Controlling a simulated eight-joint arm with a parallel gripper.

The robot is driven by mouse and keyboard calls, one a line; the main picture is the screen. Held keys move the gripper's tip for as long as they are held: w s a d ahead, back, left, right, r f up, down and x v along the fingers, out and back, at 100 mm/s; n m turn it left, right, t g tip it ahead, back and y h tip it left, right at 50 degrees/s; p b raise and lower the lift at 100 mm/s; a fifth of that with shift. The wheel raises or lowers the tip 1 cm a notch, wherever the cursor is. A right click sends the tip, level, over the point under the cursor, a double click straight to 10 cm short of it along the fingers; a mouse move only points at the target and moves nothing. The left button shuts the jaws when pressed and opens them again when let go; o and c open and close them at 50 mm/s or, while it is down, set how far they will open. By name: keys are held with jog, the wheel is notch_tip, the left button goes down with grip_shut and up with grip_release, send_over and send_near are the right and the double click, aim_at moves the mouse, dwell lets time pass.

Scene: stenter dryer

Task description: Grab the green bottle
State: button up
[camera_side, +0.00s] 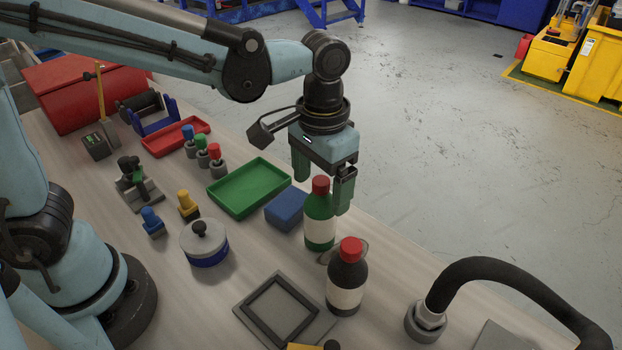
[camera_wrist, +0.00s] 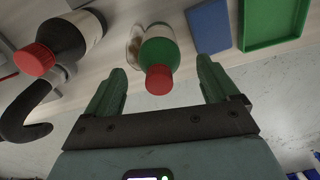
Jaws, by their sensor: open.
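The green bottle (camera_side: 320,214) stands upright on the table, with a red cap and a pale label. In the wrist view the green bottle (camera_wrist: 160,52) shows beyond the gap between the fingers, its red cap nearest. My gripper (camera_side: 322,188) is open, with green fingers pointing down by the bottle's upper part. In the wrist view my gripper (camera_wrist: 163,82) has its two fingers apart, one on each side of the cap. Nothing is visibly held, and I cannot tell whether a finger touches the bottle.
A black bottle with a red cap (camera_side: 347,278) stands close in front of the green bottle. A blue block (camera_side: 286,209) and a green tray (camera_side: 250,188) lie to its left. A black curved hose (camera_side: 500,268) arches at the right. The table edge is close behind the bottle.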

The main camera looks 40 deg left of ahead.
jog(key=shift+f, duration=1.25)
grip_shut()
